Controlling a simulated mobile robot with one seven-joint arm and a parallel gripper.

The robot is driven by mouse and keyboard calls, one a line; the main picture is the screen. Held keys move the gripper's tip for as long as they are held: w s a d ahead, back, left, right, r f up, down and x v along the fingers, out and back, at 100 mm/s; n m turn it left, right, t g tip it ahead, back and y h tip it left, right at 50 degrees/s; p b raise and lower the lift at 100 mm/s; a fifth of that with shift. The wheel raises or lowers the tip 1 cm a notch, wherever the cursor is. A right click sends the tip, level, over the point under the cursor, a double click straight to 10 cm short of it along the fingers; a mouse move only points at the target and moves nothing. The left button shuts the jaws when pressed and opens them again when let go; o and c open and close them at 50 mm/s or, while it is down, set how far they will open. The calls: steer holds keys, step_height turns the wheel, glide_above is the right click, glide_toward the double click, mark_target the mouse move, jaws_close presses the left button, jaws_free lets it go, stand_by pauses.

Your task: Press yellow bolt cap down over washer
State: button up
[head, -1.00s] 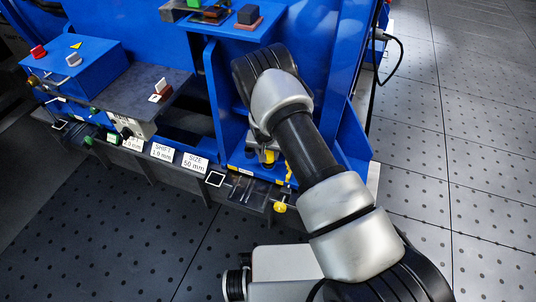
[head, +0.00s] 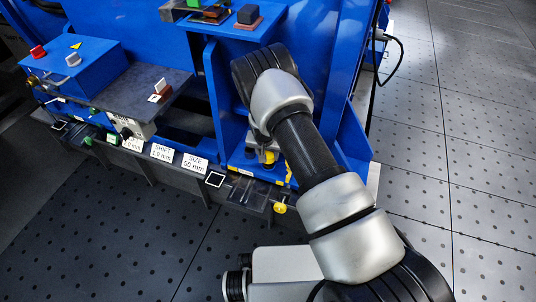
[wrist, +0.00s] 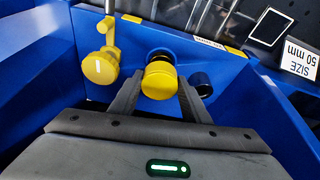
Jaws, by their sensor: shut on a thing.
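The yellow bolt cap (wrist: 159,82) is between the two dark fingers of my gripper (wrist: 160,90) in the wrist view. The fingers are shut on its sides. A dark round part (wrist: 160,54) shows just beyond the cap; I cannot tell whether the cap touches it. I cannot make out the washer. In the head view the yellow cap (head: 269,157) is a small patch at the blue frame's lower ledge, and my arm hides most of the gripper.
A yellow knob on a stem (wrist: 100,68) stands left of the cap in the wrist view, close to my finger. A dark round part (wrist: 201,83) lies to the right. Blue walls (head: 352,133) flank the space. A label strip (head: 195,163) runs along the front.

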mark_target(268, 157)
steer(key=shift+f, duration=1.45)
steer(key=shift+f, duration=0.3)
steer(key=shift+f, duration=0.2)
steer(key=o, duration=1.1)
steer(key=shift+r, duration=0.1)
steer(key=p+v, duration=0.5)
steer(key=v, duration=1.2)
steer(key=shift+s, duration=0.15)
steer(key=shift+a, duration=0.1)
